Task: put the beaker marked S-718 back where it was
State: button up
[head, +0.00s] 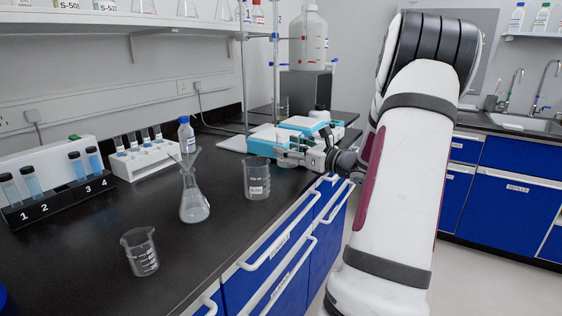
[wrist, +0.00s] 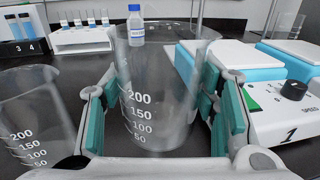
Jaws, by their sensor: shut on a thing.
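My gripper (head: 294,154) is at the counter's right side, in front of the hotplate units. In the wrist view (wrist: 160,92) its teal pads are closed on both sides of a clear, upright, empty-looking beaker (wrist: 150,65) with white marks from 50 to 200. No S-718 label is readable on it, and in the head view this glass is hard to make out. I cannot tell if its base touches the counter. A second beaker with a small white label (head: 257,178) stands just left of my gripper; a similar beaker shows at the left of the wrist view (wrist: 28,110).
Another beaker (head: 141,252) stands near the counter front. A flask with a funnel (head: 194,200), a blue-capped bottle (head: 186,138), a white tube rack (head: 150,160) and a black numbered rack (head: 62,200) are farther left. Hotplate 1 (wrist: 275,110) is close on the right.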

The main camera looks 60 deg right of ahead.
aim_at(282, 158)
jog(key=w, duration=0.3)
jog(key=shift+a+f+b, duration=0.15)
jog(key=shift+b, duration=0.2)
jog(key=shift+s+f+b, duration=0.15)
jog(key=shift+f+b, duration=0.45)
jog(key=shift+f, duration=1.1)
jog(key=shift+f, duration=0.15)
jog(key=o, duration=1.5)
jog(key=shift+r, duration=0.2)
jog(key=s+p, duration=0.2)
jog(key=s, duration=1)
jog(key=shift+a, duration=0.4)
